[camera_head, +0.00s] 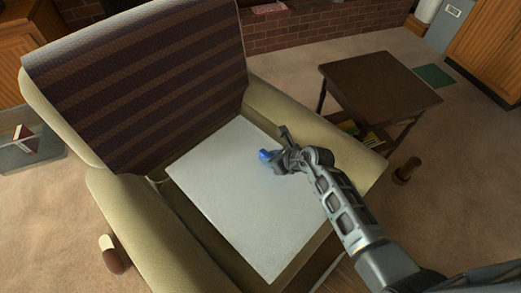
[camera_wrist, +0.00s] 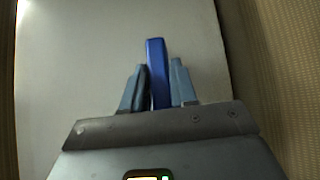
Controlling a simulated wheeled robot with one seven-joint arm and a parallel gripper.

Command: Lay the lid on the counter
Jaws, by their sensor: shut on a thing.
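My gripper (camera_head: 273,160) is shut on a small blue thing (camera_head: 264,154), over the pale flat seat (camera_head: 232,205) of an armchair. In the wrist view the two fingers (camera_wrist: 158,80) close on either side of the blue thing (camera_wrist: 156,52), which looks like a narrow upright strip, seen edge-on. It may be the lid; its full shape is hidden by the fingers. I cannot tell how far it is above the seat (camera_wrist: 75,60). No counter is clearly seen.
The armchair has a striped brown back (camera_head: 140,75) and padded arms (camera_head: 315,135). A dark side table (camera_head: 380,82) stands at the right. A glass-like box (camera_head: 30,150) is at the left. Carpet (camera_head: 460,190) is open at the right.

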